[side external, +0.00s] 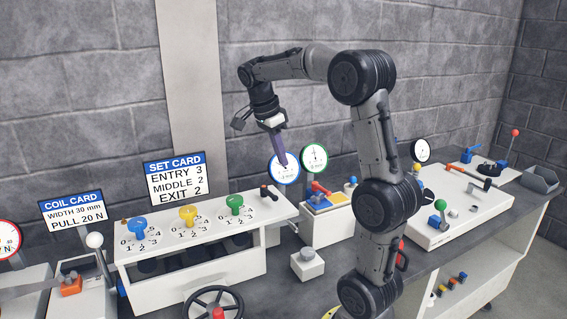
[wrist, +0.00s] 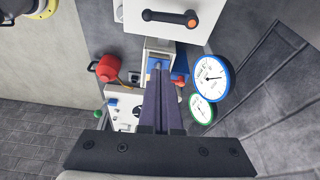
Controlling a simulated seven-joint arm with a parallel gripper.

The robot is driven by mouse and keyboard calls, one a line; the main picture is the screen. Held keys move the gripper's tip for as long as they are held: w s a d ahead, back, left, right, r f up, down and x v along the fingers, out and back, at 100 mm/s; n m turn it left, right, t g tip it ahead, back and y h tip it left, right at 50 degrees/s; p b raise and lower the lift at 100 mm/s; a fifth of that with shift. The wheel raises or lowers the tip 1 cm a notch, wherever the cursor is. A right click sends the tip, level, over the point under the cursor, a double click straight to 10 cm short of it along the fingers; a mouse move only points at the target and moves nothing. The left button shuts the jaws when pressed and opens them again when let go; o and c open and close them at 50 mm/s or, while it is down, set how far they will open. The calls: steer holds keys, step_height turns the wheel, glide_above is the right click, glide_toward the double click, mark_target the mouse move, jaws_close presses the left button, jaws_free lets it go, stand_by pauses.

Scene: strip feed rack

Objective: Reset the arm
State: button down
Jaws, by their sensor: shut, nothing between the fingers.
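My gripper (side external: 281,160) is raised above the bench, pointing down, with its fingers together and nothing between them. In the side view its tips overlap the blue-rimmed dial (side external: 284,168) in the picture; I cannot tell the gap. In the wrist view the shut fingers (wrist: 158,66) reach up the middle of the picture, with a blue part beyond their tips. The blue-rimmed dial (wrist: 211,78) and green-rimmed dial (wrist: 202,109) are to the right of the fingers there. My arm is bent, with the forearm reaching left.
A white rack with blue (side external: 137,228), yellow (side external: 188,214) and green (side external: 235,204) knobs stands at the left. A handled lever (side external: 268,192) is at its right end. A set card (side external: 175,178) stands behind. A white panel (side external: 455,215) is at the right, and a handwheel (side external: 212,303) in front.

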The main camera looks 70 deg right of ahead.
stand_by(0.3)
steer(key=s+a+r+n+t, duration=0.1)
steer(key=a+r+n+t, duration=0.15)
steer(key=a, duration=0.45)
steer(key=s+a+r+n+t, duration=0.1)
steer(key=a+r+n+t, duration=0.1)
steer(key=a+n, duration=0.35)
steer(key=s+a+f+n+t+y, duration=0.1)
steer(key=s+a+f+n, duration=0.2)
steer(key=a+n, duration=0.3)
steer(key=s+a+f+n+t+y, duration=0.1)
steer(key=a+f+n, duration=0.5)
steer(key=n, duration=0.6)
steer(key=s+a+t, duration=0.1)
steer(key=s, duration=0.1)
steer(key=shift+s+f+y, duration=0.3)
steer(key=shift+s+y, duration=0.1)
steer(key=shift+a+t, duration=0.1)
steer(key=shift+t, duration=0.15)
